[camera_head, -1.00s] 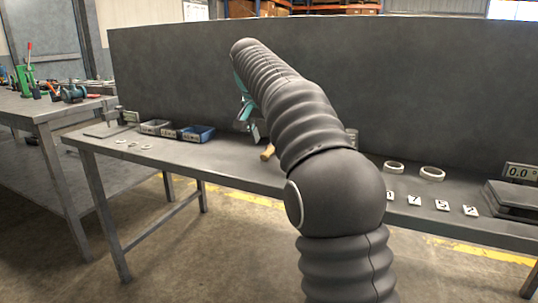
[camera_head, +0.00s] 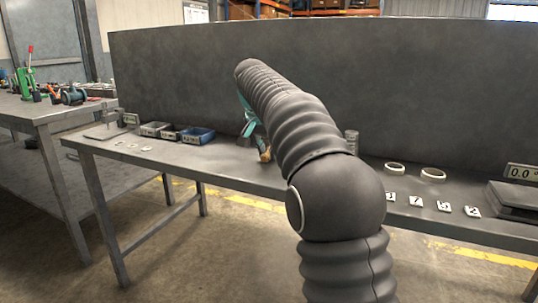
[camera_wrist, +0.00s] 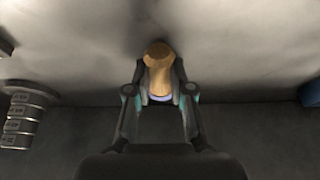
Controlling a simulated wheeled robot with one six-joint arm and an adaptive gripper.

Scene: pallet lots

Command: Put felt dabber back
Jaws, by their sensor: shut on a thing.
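The felt dabber has a tan wooden handle (camera_wrist: 158,60) and a pale end with a bluish edge between my fingertips in the wrist view. My gripper (camera_wrist: 160,93) is shut on it, with one finger on each side. In the head view, the dabber (camera_head: 265,155) shows as a small tan piece at the bench top, just below my teal gripper (camera_head: 252,128). My arm hides part of the bench behind it. I cannot tell whether the dabber touches the bench.
Grey bins and a blue bin (camera_head: 197,135) stand on the bench (camera_head: 225,165) to the left. A stack of round tins (camera_head: 352,141) stands right of my arm. White rings (camera_head: 432,174), number tags and a scale (camera_head: 510,200) lie further right. A tall grey panel (camera_head: 430,95) backs the bench.

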